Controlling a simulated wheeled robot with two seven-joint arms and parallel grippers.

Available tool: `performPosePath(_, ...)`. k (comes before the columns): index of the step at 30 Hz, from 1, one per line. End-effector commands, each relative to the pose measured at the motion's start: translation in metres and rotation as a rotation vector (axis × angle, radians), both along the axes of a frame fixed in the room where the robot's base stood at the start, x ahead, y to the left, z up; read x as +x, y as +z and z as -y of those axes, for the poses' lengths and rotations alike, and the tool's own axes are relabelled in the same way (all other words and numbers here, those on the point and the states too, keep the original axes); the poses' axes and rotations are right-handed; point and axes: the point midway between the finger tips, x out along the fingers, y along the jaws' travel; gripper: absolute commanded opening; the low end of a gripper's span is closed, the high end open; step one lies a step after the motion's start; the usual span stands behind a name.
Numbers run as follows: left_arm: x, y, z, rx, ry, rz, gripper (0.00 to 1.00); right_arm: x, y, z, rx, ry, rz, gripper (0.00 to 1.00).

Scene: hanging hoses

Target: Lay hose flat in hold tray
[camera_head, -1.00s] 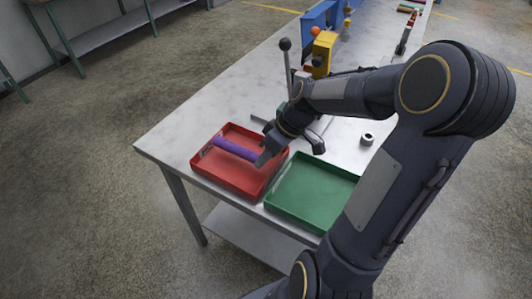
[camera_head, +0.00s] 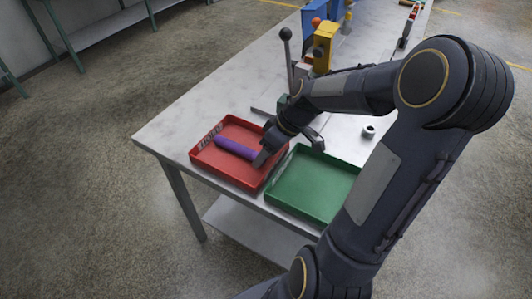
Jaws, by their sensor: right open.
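The purple hose (camera_head: 235,148) lies inside the red tray (camera_head: 196,158), which has lettering on its far left inner wall that I cannot read clearly. The hose's right end is beside or behind a finger of my right gripper (camera_head: 290,153). The gripper's fingers are spread wide, one over the red tray and one towards the green tray's far edge. Whether that finger touches the hose I cannot tell. My left gripper is out of view.
A green tray (camera_head: 318,190) stands just right of the red one. A small grey ring (camera_head: 368,132) sits behind it. A ball-topped lever (camera_head: 286,34) and a yellow fixture (camera_head: 324,48) stand farther back. The table's left front corner is clear.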

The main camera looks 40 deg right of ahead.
Motion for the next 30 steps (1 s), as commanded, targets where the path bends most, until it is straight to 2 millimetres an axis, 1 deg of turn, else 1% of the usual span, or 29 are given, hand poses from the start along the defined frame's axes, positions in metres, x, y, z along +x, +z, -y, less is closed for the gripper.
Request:
performPosePath(4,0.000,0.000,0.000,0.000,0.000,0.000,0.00,0.000,0.000,0.002,-0.002,-0.002,0.000,0.51)
performPosePath(7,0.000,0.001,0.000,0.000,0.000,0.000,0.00,-0.002,0.007,0.005,-0.004,-0.003,0.002,0.51)
performPosePath(15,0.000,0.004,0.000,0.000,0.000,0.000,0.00,-0.013,0.048,0.022,-0.004,-0.002,0.004,0.51)
performPosePath(19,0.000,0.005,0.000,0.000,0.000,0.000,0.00,-0.017,0.062,0.029,-0.002,-0.002,0.002,0.51)
performPosePath(23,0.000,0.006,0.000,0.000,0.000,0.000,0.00,-0.019,0.068,0.031,-0.002,0.000,0.002,0.51)
performPosePath(30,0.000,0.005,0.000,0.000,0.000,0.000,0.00,-0.020,0.069,0.031,-0.001,0.001,0.001,0.51)
